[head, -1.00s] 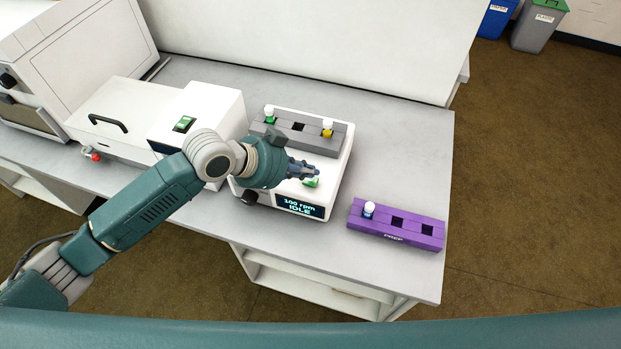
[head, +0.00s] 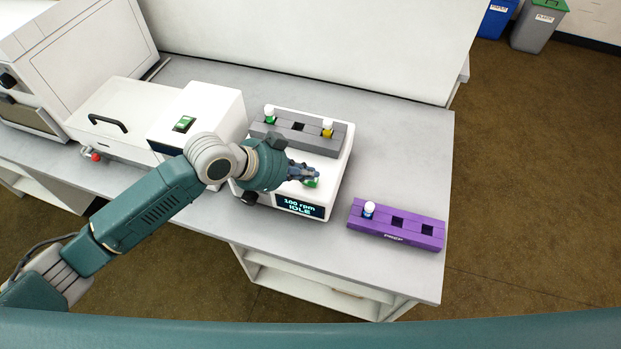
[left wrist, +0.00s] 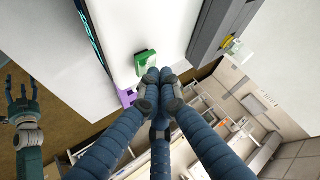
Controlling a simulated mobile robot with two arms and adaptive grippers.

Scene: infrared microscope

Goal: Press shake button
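The shaker (head: 337,176) is a white box whose front display (head: 300,207) reads "100 rpm IDLE". Its green shake button (head: 311,183) is partly hidden by my left fingers in the head view. In the left wrist view, the green button (left wrist: 146,63) shows just beyond my fingertips. My left gripper (head: 312,174) is over the shaker top with its fingers shut together and empty. It fills the middle of the left wrist view (left wrist: 160,85). I cannot tell whether the tips touch the button. My right gripper (left wrist: 22,98) shows small at the left, fingers apart.
A purple rack (head: 370,233) with one white-capped vial stands to the right. A dark knob (head: 249,198) sits at the shaker's front left. White instruments stand on the left.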

